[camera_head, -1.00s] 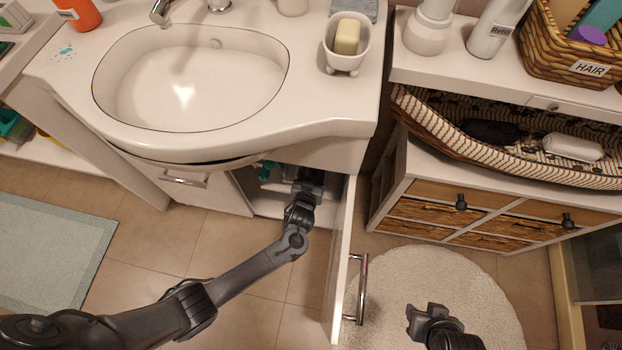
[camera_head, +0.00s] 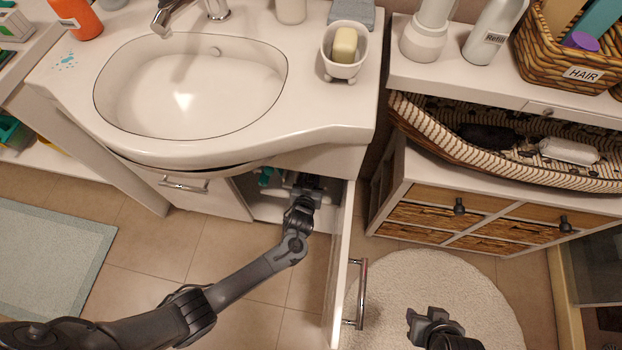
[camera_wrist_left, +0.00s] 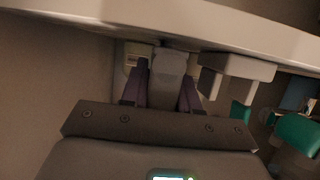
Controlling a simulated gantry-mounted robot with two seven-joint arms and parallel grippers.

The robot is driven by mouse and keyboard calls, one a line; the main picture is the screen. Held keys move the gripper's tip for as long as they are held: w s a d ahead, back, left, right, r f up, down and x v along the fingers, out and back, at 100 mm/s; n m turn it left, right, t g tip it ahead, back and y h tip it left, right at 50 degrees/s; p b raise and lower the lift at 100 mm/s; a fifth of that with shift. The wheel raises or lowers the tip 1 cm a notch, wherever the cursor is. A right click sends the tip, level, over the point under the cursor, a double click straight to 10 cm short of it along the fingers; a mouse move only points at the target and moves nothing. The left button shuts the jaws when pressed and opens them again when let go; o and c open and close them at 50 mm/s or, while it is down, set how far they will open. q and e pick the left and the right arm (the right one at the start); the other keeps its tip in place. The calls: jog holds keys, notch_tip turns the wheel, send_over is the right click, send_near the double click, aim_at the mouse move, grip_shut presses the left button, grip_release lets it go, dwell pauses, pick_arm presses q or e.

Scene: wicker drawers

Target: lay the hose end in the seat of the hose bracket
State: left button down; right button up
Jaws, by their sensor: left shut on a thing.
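My left gripper (camera_head: 316,182) reaches into the open cabinet under the sink. In the left wrist view its two purple-grey fingers (camera_wrist_left: 162,90) are shut on a pale grey piece (camera_wrist_left: 171,66), which looks like the hose end. Its far part is under the pale rim that crosses the top of the view. Just right of it is a light grey, two-pronged block (camera_wrist_left: 238,66), possibly the hose bracket; I cannot tell whether the two touch. In the head view the cabinet and arm hide most of this. My right gripper (camera_head: 428,314) is over the round rug, far from the cabinet.
The open cabinet door (camera_head: 340,270) stands right of my left arm, its handle facing the rug (camera_head: 470,275). The sink counter (camera_head: 330,122) overhangs the cabinet. Green objects (camera_wrist_left: 298,134) lie right of the gripper in the wrist view. A wicker-drawer unit (camera_head: 440,215) stands at the right.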

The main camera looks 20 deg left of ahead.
pick_arm(q)
jog(key=shift+r+p, duration=2.3)
jog(key=shift+r, duration=0.2)
jog(key=shift+a, duration=0.1)
jog(key=shift+s+a+p, duration=0.35)
jog(key=shift+a+p, duration=0.1)
jog(key=shift+a, duration=0.3)
jog(key=shift+s+a+p, duration=0.3)
jog(key=shift+a+p, duration=0.15)
jog(key=shift+a, duration=0.3)
jog(key=shift+s+a+p, duration=0.35)
jog(key=shift+a+p, duration=0.05)
jog(key=shift+a, duration=0.5)
jog(key=shift+s+a+p, duration=0.35)
jog(key=shift+a, duration=0.5)
jog(key=shift+f+b, duration=0.8)
jog(key=shift+f, duration=0.2)
jog(key=c, duration=1)
grip_release()
jog(key=shift+d, duration=0.1)
jog(key=shift+o, duration=1.1)
jog(key=shift+d, duration=0.2)
jog(key=shift+a, duration=0.15)
